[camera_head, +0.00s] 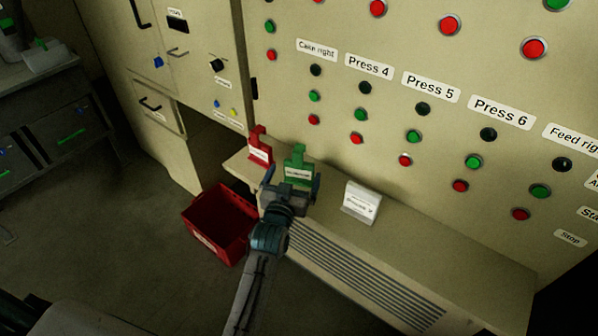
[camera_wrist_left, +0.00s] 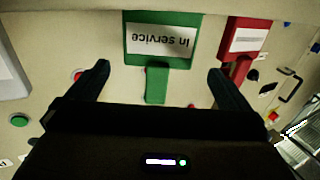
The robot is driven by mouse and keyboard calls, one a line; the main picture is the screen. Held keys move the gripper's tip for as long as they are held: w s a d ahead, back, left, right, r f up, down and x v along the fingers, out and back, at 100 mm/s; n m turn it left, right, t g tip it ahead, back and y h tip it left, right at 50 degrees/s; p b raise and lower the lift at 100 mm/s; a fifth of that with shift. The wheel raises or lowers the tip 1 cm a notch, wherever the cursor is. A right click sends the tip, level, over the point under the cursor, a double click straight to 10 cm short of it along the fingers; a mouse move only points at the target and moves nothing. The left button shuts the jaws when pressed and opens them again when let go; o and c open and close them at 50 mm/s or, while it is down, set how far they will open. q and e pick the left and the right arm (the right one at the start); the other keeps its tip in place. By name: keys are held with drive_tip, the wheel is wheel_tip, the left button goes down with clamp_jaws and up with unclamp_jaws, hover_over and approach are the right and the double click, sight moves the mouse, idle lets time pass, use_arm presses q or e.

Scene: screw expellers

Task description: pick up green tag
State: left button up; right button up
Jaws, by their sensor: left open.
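The green tag (camera_head: 297,160) stands upright on the ledge under the control panel, with a white label. In the left wrist view the green tag (camera_wrist_left: 157,84) sits between and beyond the fingertips, its label reading "In service" upside down. My left gripper (camera_head: 290,184) is just in front of the tag. In the left wrist view the gripper (camera_wrist_left: 160,75) has its fingers apart on either side of the tag's narrow part, and I cannot tell whether they touch it. My right gripper is not in view.
A red tag (camera_head: 259,146) stands close beside the green one, also in the left wrist view (camera_wrist_left: 245,42). A white sign (camera_head: 361,203) stands to the right on the ledge (camera_head: 430,262). A red bin (camera_head: 219,224) is on the floor at left. Panel buttons rise behind.

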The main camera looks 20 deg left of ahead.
sight(299, 166)
use_arm(q)
drive_tip(key=w, duration=0.3)
drive_tip(key=w+p, duration=0.1)
drive_tip(key=w, duration=0.1)
drive_tip(key=shift+w+f, duration=0.1)
drive_tip(key=shift+f, duration=0.2)
drive_tip(key=shift+r, duration=0.1)
drive_tip(key=shift+c, duration=0.2)
drive_tip(key=c, duration=1)
